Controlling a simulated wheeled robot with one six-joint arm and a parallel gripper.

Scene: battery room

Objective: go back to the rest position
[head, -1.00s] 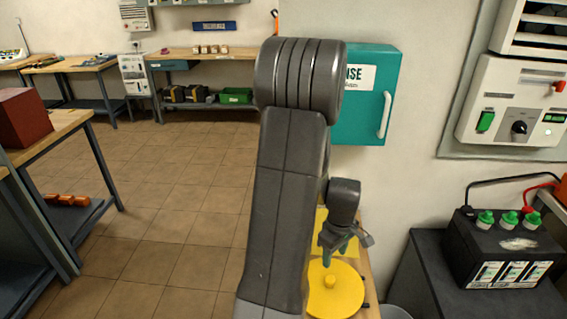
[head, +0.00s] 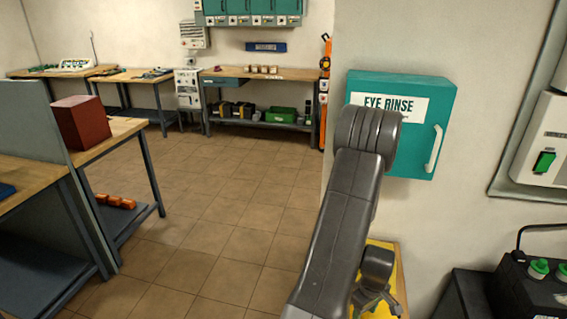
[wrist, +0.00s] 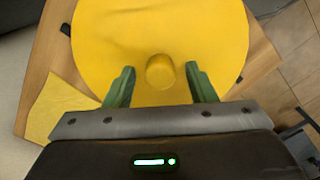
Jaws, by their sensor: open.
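My gripper (wrist: 161,87) is open in the wrist view, with its two green fingers apart. Between and beyond the fingertips is the round knob (wrist: 160,72) of a yellow disc-shaped lid (wrist: 120,35). Nothing is held, and I cannot tell the exact height of the fingers above the lid. In the head view my arm reaches down at the lower right, and the gripper end (head: 375,300) is partly cut off by the bottom edge. Only a little yellow shows around it there.
The yellow lid lies on a wooden top (wrist: 50,70) beside a yellow cloth-like sheet (wrist: 62,105). A teal eye rinse cabinet (head: 400,150) hangs on the wall behind my arm. A black battery (head: 530,290) stands at the right. Tiled floor (head: 220,215) is open at the left.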

